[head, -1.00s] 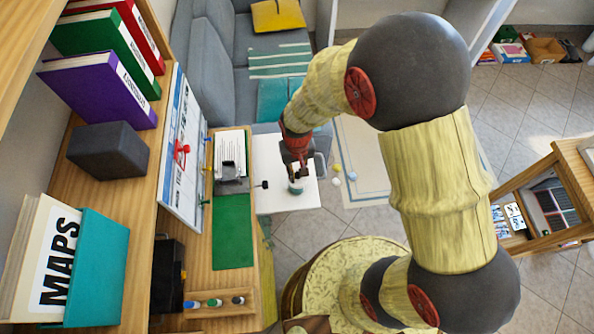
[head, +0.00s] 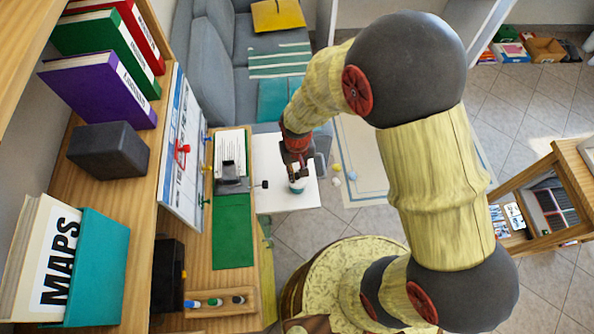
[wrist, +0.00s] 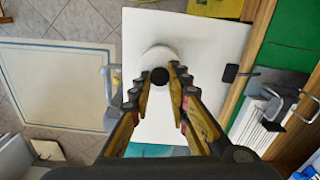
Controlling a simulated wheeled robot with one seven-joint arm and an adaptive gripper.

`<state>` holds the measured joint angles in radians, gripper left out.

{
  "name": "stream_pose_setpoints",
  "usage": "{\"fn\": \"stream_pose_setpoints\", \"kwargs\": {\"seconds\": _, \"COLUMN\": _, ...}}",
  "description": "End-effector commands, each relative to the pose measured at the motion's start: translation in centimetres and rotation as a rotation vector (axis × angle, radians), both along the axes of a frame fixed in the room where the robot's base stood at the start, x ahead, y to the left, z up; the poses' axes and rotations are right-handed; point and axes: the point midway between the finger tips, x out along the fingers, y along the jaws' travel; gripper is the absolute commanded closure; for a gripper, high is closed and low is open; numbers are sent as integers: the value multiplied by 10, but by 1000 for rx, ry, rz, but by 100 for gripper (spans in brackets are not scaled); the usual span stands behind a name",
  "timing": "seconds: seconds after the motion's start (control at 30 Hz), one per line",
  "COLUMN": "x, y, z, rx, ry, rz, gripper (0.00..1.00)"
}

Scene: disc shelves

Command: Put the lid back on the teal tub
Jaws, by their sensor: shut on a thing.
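The white lid (wrist: 160,57) with its dark round knob (wrist: 159,77) shows in the wrist view. My gripper (wrist: 160,76) is shut on the knob, with a finger on each side. In the head view my gripper (head: 298,176) is low over the white table. The teal tub (head: 297,191) is just below it, a small teal band under a white top. The lid is over the tub or on it; I cannot tell whether it is seated. In the wrist view the tub is hidden under the lid.
The white table top (head: 270,165) is bare around the tub. To its left is a wooden desk with a green mat (head: 233,230) and a metal-clipped paper stack (head: 230,155). A grey sofa (head: 215,60) stands behind. Small pale items (head: 337,174) lie to the right.

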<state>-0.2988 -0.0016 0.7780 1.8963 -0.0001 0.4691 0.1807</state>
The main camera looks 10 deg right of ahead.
Motion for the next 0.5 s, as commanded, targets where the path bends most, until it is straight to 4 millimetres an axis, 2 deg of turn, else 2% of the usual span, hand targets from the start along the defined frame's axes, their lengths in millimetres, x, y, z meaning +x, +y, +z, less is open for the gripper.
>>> {"fn": "stream_pose_setpoints", "kwargs": {"seconds": 0.2, "x": 0, "y": 0, "z": 0, "rx": 0, "ry": 0, "rz": 0, "gripper": 100}}
{"fn": "stream_pose_setpoints", "kwargs": {"seconds": 0.23, "x": 0, "y": 0, "z": 0, "rx": 0, "ry": 0, "rz": 0, "gripper": 81}}
{"fn": "stream_pose_setpoints", "kwargs": {"seconds": 0.5, "x": 0, "y": 0, "z": 0, "rx": 0, "ry": 0, "rz": 0, "gripper": 66}}
